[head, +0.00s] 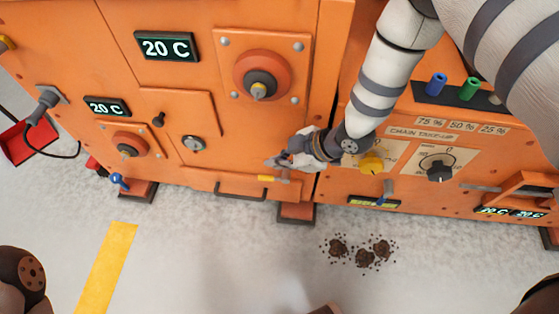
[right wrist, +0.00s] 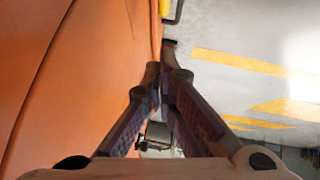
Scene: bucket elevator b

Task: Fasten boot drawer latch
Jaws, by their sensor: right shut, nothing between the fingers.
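The boot drawer (head: 215,182) is a low orange front near the floor with a dark bar handle (head: 240,190). A small latch with a yellow grip (head: 267,178) lies roughly level at the drawer's upper right. My right gripper (head: 278,163) is shut and empty, just above the latch in the head view; I cannot tell whether it touches. In the right wrist view its fingertips (right wrist: 163,68) are together beside the orange wall, and a yellow piece (right wrist: 164,7) shows beyond them at the top. The latch's catch is not clear. My left gripper is not in view.
A red-rimmed rotary switch (head: 260,75) is above. A yellow knob (head: 371,162) and black knob (head: 440,167) are on the right panel. Dark clumps (head: 365,255) lie on the floor. The grey floor (head: 200,250) before the drawer is clear.

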